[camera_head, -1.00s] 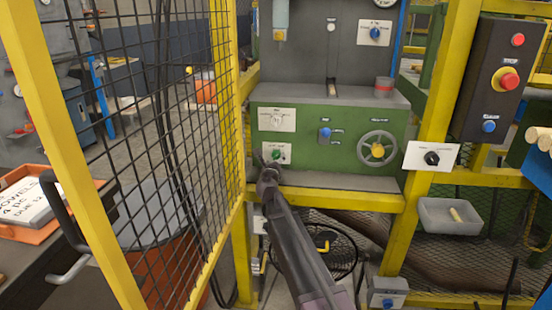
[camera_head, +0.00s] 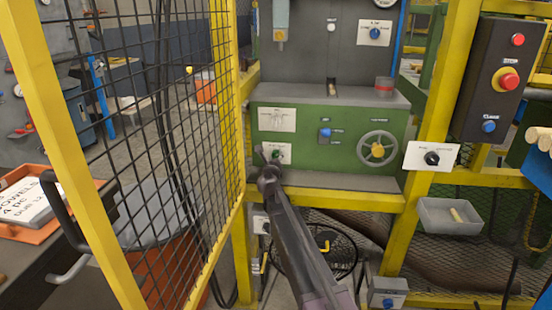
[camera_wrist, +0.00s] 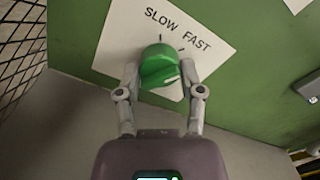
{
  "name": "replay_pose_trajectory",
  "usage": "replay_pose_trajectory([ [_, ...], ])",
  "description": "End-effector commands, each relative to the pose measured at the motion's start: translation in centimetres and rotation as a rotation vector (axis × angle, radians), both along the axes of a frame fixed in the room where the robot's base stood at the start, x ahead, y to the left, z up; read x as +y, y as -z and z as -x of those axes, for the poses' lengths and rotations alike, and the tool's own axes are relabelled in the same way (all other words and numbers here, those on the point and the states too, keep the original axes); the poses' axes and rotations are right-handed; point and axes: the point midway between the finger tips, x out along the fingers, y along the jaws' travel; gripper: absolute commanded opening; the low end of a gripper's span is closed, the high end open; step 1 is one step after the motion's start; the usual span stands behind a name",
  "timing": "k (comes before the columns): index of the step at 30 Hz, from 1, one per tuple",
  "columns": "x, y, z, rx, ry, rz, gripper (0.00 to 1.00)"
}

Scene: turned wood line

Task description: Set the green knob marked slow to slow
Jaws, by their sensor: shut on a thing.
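The green knob (camera_wrist: 158,66) sits on a white plate (camera_wrist: 120,38) marked SLOW and FAST, on the green machine front. In the wrist view the two fingers of my gripper (camera_wrist: 160,76) are closed on the knob from either side. The plate appears tilted in this view, with SLOW to the upper left and FAST to the right. The knob has a raised grip bar, but I cannot tell for sure which mark it points at. In the head view the knob (camera_head: 278,155) shows small beside my gripper (camera_head: 268,155), and the plate is partly hidden.
A white dial plate (camera_head: 277,119) is above, a blue switch (camera_head: 325,132) and a handwheel (camera_head: 377,149) are to the right. A grey ledge (camera_head: 340,179) runs below the green front.

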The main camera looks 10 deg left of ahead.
Motion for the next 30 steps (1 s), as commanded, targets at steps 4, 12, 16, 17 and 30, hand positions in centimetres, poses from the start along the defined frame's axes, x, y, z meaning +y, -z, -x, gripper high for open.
replay_pose_trajectory([
  [4, -0.01, -0.01, -0.10, 0.000, 0.000, 0.009, 0.02],
  [12, -0.03, -0.03, -0.13, 0.002, 0.001, 0.090, 0.02],
  [16, -0.05, -0.04, -0.15, 0.005, 0.001, 0.166, 0.02],
  [17, -0.06, -0.05, -0.16, 0.006, 0.001, 0.186, 0.02],
  [30, -0.11, -0.10, -0.21, 0.015, 0.001, 0.467, 0.02],
])
